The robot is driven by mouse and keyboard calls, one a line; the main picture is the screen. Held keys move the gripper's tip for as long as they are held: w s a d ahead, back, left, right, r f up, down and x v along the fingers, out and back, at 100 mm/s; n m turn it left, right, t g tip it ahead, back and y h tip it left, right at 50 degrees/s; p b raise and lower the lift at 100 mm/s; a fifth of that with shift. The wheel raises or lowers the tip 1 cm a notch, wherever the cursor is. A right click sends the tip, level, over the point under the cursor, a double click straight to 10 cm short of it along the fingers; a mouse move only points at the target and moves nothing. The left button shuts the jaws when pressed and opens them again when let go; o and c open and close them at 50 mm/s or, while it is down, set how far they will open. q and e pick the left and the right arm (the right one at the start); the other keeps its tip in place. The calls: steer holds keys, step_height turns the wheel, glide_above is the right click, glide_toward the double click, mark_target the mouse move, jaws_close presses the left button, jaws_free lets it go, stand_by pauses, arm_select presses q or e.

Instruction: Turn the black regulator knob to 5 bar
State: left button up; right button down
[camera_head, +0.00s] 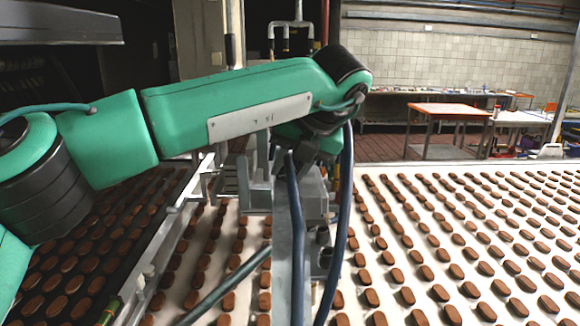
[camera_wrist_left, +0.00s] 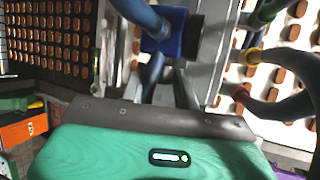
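My left arm reaches in from the left in the head view and bends down at its black wrist joint over the metal depositor frame (camera_head: 315,195). My left gripper's fingers cannot be made out among the grey parts below the wrist. I cannot tell whether that dark part is the black regulator knob. No pressure scale is readable. My right gripper is not in view.
Blue hoses (camera_head: 346,215) hang close by the arm's wrist. A white conveyor (camera_head: 400,195) with rows of brown biscuits runs on the right, and a dark belt with biscuits lies on the left. An orange table (camera_head: 450,109) stands far back.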

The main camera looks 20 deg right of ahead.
arm_select(q)
steer(key=o, duration=0.4)
steer(key=shift+o, duration=0.2)
steer(key=shift+r, duration=0.1)
steer(key=p+v, duration=0.5)
steer(key=v, duration=0.8)
steer(key=shift+r+p, duration=0.25)
steer(key=shift+p, duration=0.15)
steer(key=shift+s+d, duration=0.1)
steer(key=shift+d, duration=0.05)
